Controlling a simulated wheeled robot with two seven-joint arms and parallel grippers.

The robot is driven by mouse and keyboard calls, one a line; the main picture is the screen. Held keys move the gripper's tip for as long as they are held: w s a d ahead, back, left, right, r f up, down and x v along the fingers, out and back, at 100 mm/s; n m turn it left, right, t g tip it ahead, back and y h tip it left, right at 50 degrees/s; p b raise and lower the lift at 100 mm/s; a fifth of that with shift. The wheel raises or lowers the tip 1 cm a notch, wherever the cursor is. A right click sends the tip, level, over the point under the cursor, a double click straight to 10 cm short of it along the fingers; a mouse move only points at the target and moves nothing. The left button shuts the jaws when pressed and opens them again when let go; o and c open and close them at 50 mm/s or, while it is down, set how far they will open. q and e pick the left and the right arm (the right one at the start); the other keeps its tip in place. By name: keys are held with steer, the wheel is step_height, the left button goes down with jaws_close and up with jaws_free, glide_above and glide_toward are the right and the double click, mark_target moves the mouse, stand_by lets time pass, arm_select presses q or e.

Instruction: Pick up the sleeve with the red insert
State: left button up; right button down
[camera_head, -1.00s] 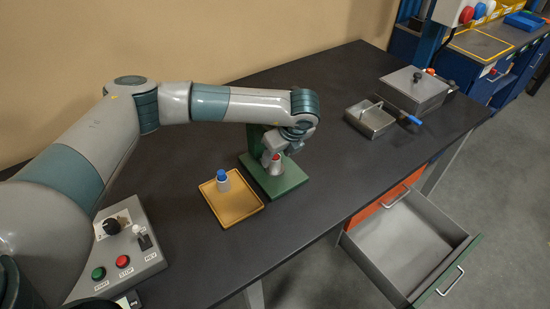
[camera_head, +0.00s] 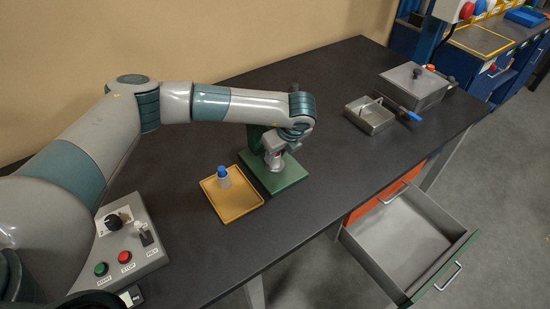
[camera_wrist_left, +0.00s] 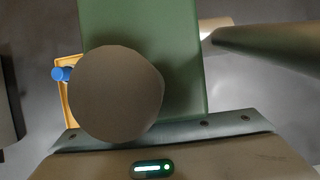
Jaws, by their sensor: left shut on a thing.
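My left gripper (camera_head: 275,158) is at the green press stand (camera_head: 290,180), shut on a small pale sleeve (camera_head: 274,163) above the stand's base. The gripper covers much of the sleeve, and its insert is hardly visible now; a red top showed earlier. A second sleeve, with a blue insert (camera_head: 222,173), stands on the yellow tray (camera_head: 239,213) to the left. In the left wrist view a large round grey-brown face (camera_wrist_left: 115,93) hides the fingertips; I cannot tell what it is. The blue insert (camera_wrist_left: 62,74) shows beside it. My right gripper is not in view.
A control box (camera_head: 128,248) with knob and buttons sits at the front left. A metal box (camera_head: 414,87) and small open tray (camera_head: 372,117) stand at the far right. An open drawer (camera_head: 400,242) juts out below. The table between is clear.

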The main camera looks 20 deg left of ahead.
arm_select(q)
steer(key=shift+d+r, duration=0.1)
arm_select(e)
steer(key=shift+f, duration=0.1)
